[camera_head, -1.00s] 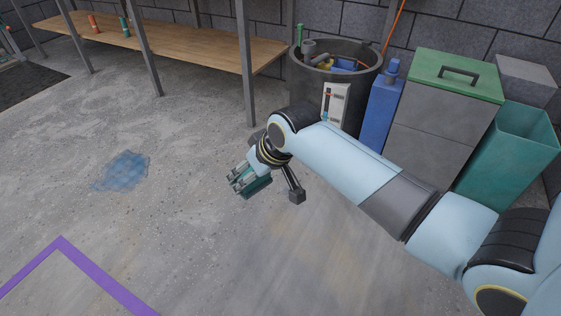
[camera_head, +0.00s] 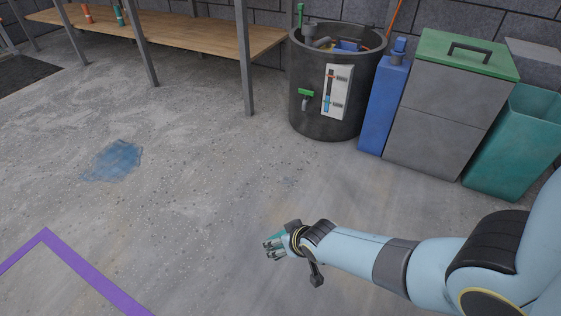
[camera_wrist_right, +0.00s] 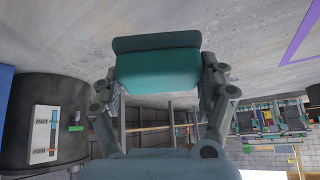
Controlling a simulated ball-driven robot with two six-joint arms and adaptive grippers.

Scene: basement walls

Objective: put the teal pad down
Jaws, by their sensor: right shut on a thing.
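The teal pad (camera_wrist_right: 157,68) is between the fingers of my right gripper (camera_wrist_right: 160,85), which is shut on it, in the right wrist view. In the head view my right gripper (camera_head: 272,247) is at the lower middle, and only a sliver of teal shows there; its fingers hide most of the pad. The gripper appears to be above bare concrete floor; the exact height is hard to tell. My left gripper is in neither view.
A blue puddle (camera_head: 114,160) lies on the floor at left, with a purple taped line (camera_head: 84,279) below it. A dark barrel (camera_head: 318,112), blue container (camera_head: 383,110), grey green-lidded bin (camera_head: 435,115) and teal bin (camera_head: 508,153) stand at the back right. A wooden bench (camera_head: 190,36) stands behind.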

